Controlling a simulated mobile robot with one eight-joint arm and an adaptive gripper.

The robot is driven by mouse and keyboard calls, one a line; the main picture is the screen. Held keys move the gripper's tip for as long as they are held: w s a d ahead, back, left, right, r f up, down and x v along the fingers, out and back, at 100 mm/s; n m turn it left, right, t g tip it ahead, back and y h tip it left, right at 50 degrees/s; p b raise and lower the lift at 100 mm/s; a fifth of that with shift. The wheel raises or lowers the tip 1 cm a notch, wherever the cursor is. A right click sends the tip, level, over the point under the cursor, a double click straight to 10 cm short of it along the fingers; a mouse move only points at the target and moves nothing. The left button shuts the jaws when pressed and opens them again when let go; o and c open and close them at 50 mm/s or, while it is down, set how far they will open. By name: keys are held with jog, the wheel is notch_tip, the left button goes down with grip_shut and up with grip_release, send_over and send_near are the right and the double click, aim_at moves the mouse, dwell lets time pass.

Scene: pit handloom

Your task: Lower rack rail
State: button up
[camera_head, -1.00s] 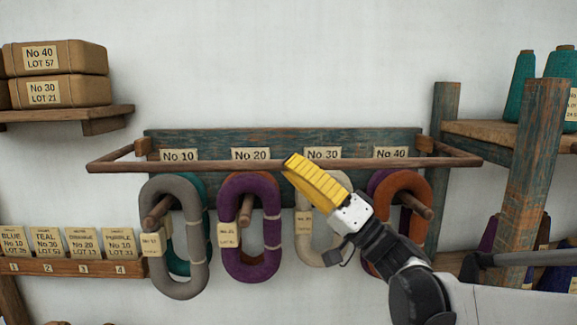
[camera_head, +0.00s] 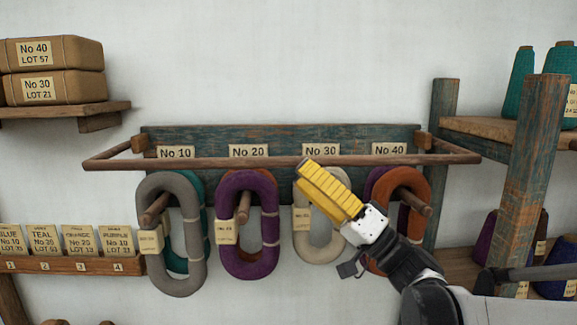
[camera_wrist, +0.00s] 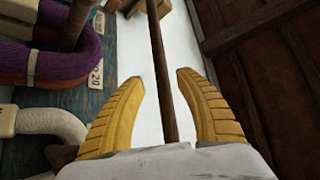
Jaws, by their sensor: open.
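The rack rail (camera_head: 225,163) is a thin brown wooden bar. In the head view it runs level across the front of the rack board (camera_head: 285,135), just below the number labels' height and above the hanging skeins. My gripper (camera_head: 304,176) has yellow ribbed fingers and is at the rail, right of its middle, in front of the No 30 place. In the wrist view the rail (camera_wrist: 162,75) runs lengthwise between the two spread fingertips (camera_wrist: 160,76), with a gap on each side. The fingers are open, and the rail's near part is hidden behind the gripper body.
Skeins hang on pegs below the rail: grey (camera_head: 155,237) with teal (camera_head: 197,200), purple (camera_head: 235,225), cream (camera_head: 310,240) and orange (camera_head: 411,210). A wooden shelf post (camera_head: 535,170) stands at the right. Wrapped packages (camera_head: 50,88) sit on a shelf at the left.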

jog(key=v, duration=0.8)
jog(key=shift+d, duration=0.2)
jog(key=shift+f, duration=0.1)
